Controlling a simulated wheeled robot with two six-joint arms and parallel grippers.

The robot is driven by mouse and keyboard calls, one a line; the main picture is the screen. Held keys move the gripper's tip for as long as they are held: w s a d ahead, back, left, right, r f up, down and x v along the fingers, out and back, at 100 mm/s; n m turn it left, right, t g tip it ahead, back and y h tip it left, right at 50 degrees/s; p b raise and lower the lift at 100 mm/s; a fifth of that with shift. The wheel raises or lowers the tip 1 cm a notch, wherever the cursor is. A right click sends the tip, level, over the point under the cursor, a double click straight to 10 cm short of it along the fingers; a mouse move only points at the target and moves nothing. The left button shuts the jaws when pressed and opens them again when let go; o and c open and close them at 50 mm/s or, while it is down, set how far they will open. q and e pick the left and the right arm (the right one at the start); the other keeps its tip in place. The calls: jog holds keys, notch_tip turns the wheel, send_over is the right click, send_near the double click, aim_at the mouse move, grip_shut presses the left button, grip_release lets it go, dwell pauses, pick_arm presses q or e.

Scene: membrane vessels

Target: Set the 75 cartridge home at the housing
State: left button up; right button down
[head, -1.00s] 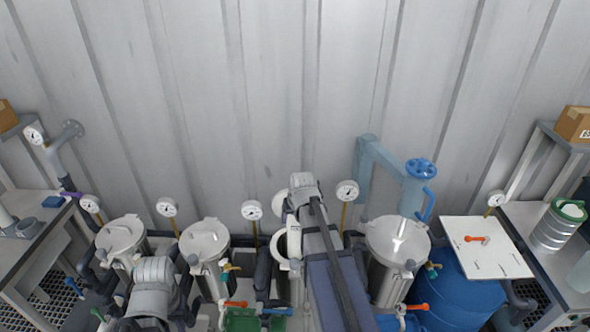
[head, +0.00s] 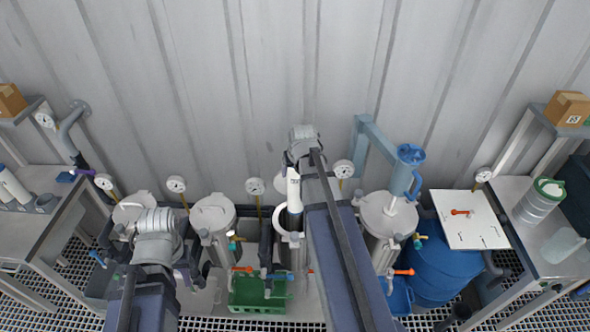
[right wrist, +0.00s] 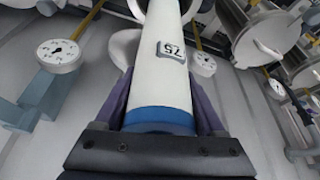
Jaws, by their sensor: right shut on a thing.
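The white 75 cartridge (head: 294,192) stands roughly upright in the head view. In the right wrist view the cartridge (right wrist: 160,85) shows its 75 label and a blue band at the end near my jaws. My right gripper (right wrist: 163,104) is shut on it there, with a purple finger on each side. The open housing (head: 298,256), with a white ring at its mouth, is below the cartridge in the head view. My arm partly covers it, and I cannot tell whether the cartridge's lower end is inside. My left gripper (head: 184,276) is low at left, its jaws mostly hidden.
Lidded steel vessels stand on both sides, one at left (head: 213,218) and one at right (head: 388,216). Gauges on yellow stems rise behind them. A green crate (head: 258,294) is in front. A blue drum (head: 440,270) with a white board (head: 469,220) is at right. Benches flank the row.

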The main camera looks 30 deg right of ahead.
notch_tip(320, 180, down, 32)
jog(key=b, duration=3.1)
jog(key=shift+r, duration=0.15)
dwell(1.1)
jog(key=shift+f+b, duration=0.2)
jog(key=shift+b, duration=0.2)
dwell(0.4)
grip_release()
jog(key=shift+r, duration=0.1)
jog(key=p+v, duration=0.7)
jog(key=shift+s+r, duration=0.2)
jog(key=shift+r, duration=0.05)
